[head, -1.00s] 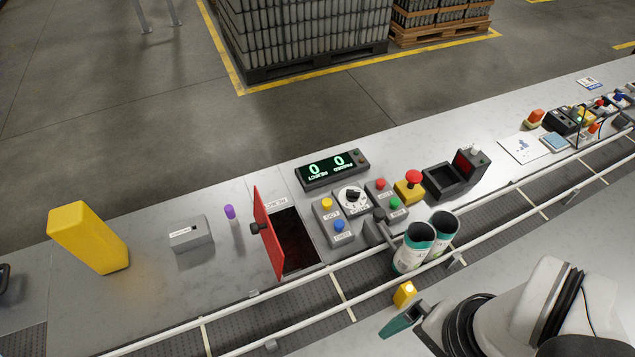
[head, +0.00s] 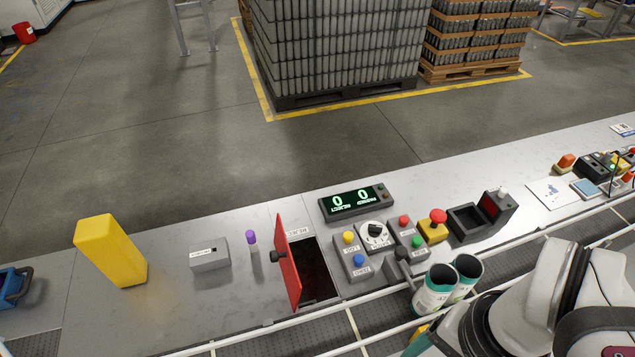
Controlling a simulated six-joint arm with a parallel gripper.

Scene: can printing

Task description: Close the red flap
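The red flap (head: 288,265) stands open and upright on the left side of a dark rectangular opening (head: 319,270) in the worktop. A dark knob (head: 277,257) sits on the flap's left face. A label lies behind the opening, partly hidden by the flap. My white arm shows at the lower right, well right of the flap and apart from it. My gripper is not visible in the head view now; it is below the frame or hidden by the arm.
Two cans (head: 436,288) stand on the conveyor between rails, right of the opening. A button panel (head: 357,252) and a counter display (head: 353,202) stand beside the opening. A purple-capped marker (head: 252,241), a grey box (head: 210,254) and a yellow block (head: 111,250) stand left of it.

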